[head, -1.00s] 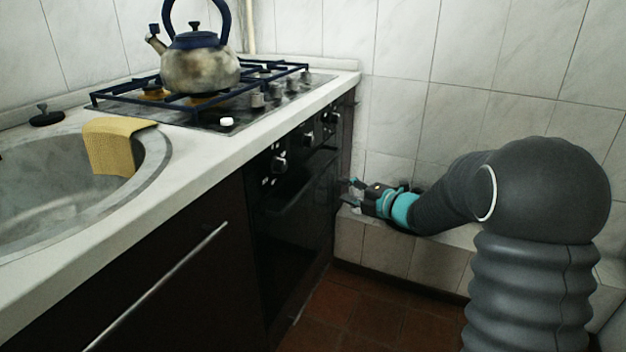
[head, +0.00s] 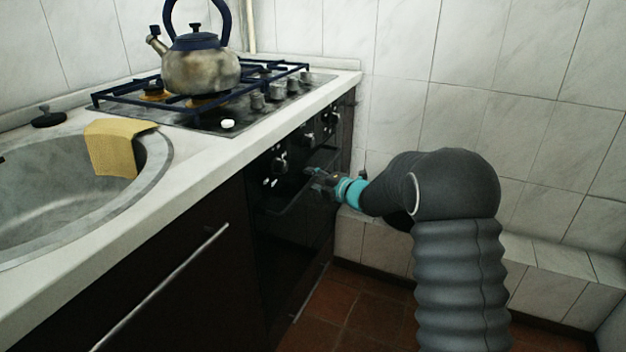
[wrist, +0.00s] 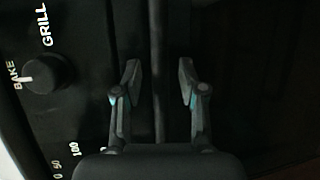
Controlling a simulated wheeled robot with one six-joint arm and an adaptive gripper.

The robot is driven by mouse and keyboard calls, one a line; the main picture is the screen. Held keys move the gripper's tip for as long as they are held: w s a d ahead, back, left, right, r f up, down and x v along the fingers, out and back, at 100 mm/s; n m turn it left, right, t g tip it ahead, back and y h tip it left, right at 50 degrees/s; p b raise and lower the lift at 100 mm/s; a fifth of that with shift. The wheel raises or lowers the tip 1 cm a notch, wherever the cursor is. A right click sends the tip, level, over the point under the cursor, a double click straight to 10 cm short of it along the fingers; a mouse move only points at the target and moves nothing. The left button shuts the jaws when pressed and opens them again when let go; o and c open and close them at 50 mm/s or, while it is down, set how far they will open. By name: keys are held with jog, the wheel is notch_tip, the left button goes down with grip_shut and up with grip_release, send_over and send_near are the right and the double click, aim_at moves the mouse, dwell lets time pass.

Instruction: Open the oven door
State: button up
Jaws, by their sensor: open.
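The black oven door (head: 290,245) is shut, below the hob in the head view. Its dark bar handle (head: 287,204) runs along the door's top. My gripper (head: 312,178) is at the oven front by the handle, with its fingers pointing toward it. In the wrist view the handle (wrist: 157,50) runs up the picture between the two spread fingertips of my gripper (wrist: 159,82). The fingers are open, one on each side of the bar. I cannot tell whether they touch it.
Oven knobs, one marked BAKE and GRILL (wrist: 42,75), sit beside the handle. A worn kettle (head: 200,68) stands on the hob (head: 225,118). A sink (head: 60,205) with a yellow cloth (head: 115,148) is at left. A tiled wall (head: 480,90) and ledge bound the right. Floor (head: 340,300) shows before the oven.

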grip_shut()
jog(key=shift+f, duration=0.1)
